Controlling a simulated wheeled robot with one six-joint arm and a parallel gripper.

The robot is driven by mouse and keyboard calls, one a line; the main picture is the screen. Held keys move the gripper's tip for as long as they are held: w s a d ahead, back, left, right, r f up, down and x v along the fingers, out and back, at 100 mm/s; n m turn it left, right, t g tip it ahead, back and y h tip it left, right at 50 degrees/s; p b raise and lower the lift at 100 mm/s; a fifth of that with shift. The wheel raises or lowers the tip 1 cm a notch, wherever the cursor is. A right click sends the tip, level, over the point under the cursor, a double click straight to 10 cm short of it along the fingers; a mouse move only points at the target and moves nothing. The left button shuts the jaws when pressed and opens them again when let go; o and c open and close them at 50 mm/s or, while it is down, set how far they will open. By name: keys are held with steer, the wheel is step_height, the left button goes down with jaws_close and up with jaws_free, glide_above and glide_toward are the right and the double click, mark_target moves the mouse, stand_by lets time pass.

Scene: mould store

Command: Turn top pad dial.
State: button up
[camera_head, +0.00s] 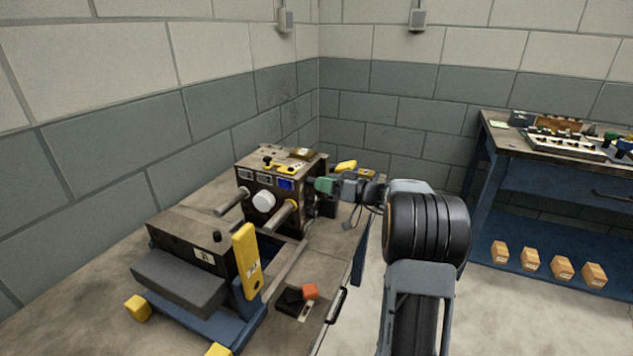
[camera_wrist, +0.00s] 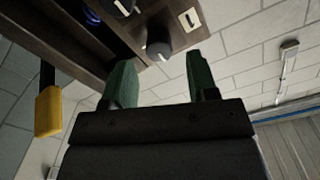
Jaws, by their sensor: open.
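In the wrist view, a dark round dial with a pale grey end (camera_wrist: 159,50) sticks out from a dark panel. It lies just beyond and between the fingertips of my gripper (camera_wrist: 160,68). The two green fingers are apart with nothing visibly held; I cannot tell whether either touches the dial. A second dark dial (camera_wrist: 122,6) is cut by the top edge. In the head view, my gripper (camera_head: 322,186) is at the right side of the brown machine block (camera_head: 243,178); the dial by the fingers is not clear there.
The machine's front has a white round knob (camera_head: 263,201) and projecting rods. A yellow upright lever (camera_head: 245,262) stands in front. A yellow handle (camera_wrist: 48,111) hangs at the left in the wrist view. A blue bench (camera_head: 540,172) with small wooden blocks below stands right.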

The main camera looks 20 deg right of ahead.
mark_target(312, 182)
steer(key=shift+x, duration=1.5)
steer(key=c, duration=0.9)
